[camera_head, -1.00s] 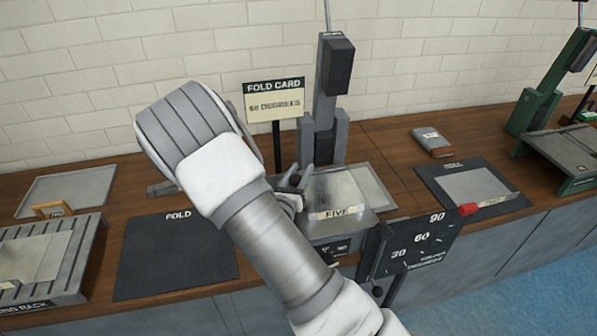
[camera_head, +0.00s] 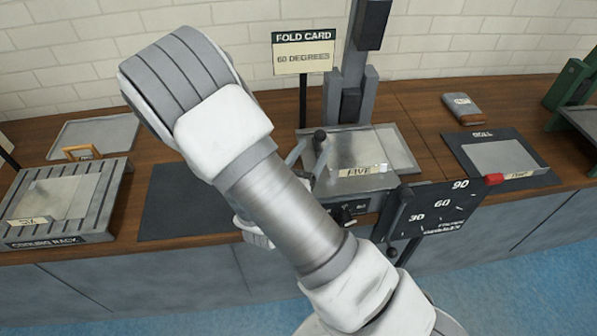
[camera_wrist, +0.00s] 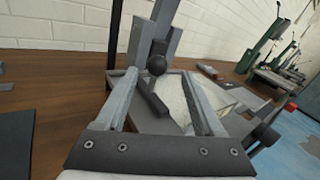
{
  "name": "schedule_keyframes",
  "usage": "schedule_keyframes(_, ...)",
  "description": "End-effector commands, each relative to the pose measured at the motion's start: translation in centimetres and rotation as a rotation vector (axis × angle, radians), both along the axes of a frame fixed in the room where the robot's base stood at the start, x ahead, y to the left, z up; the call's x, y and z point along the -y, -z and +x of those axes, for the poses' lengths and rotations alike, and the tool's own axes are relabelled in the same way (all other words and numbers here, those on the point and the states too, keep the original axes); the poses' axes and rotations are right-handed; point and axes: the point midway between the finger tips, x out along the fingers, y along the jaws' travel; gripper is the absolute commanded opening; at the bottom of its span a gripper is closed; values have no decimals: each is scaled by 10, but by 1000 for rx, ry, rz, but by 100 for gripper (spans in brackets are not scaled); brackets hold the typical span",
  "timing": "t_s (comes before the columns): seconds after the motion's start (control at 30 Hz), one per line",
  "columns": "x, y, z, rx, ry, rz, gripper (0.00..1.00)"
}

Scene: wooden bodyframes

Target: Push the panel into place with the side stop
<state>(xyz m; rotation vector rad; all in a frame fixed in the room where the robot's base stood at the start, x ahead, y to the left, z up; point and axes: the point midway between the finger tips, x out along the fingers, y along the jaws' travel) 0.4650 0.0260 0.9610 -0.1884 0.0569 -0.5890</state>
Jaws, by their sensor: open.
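The panel labelled FIVE (camera_head: 362,150), a pale metal sheet, lies on the grey bed of the folding machine (camera_head: 345,185) in the head view. It also shows partly between and beyond my fingers in the wrist view (camera_wrist: 176,97). A black ball knob (camera_wrist: 157,65) stands beside a dark bar (camera_wrist: 152,101) at the panel's left side, apparently the side stop; the knob also shows in the head view (camera_head: 320,135). My gripper (camera_wrist: 159,75) is open, its fingertips on either side of the knob in the picture. I cannot tell whether they touch it. My arm hides part of the bed's left side.
A dial plate (camera_head: 440,210) marked 30, 60 and 90, with a red tip, stands at the front right. The fold card (camera_head: 303,52) reads 60 degrees. A dark mat (camera_head: 180,210) lies bare at left, beside the slatted rack (camera_head: 105,215). The machine's column (camera_head: 365,60) rises behind.

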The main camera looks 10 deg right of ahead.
Motion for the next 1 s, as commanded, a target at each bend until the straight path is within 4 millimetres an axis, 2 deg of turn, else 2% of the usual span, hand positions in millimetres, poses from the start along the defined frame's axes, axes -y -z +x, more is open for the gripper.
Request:
schedule_keyframes(0.03,-9,1,-11,-2,-5,1,70)
schedule_keyframes(0.2,-29,0,-42,-2,-3,0,70)
schedule_keyframes(0.4,-43,0,-64,-1,1,0,70)
schedule_keyframes(0.57,-46,0,-69,0,3,0,70)
schedule_keyframes(1.0,-46,0,-69,0,3,0,70)
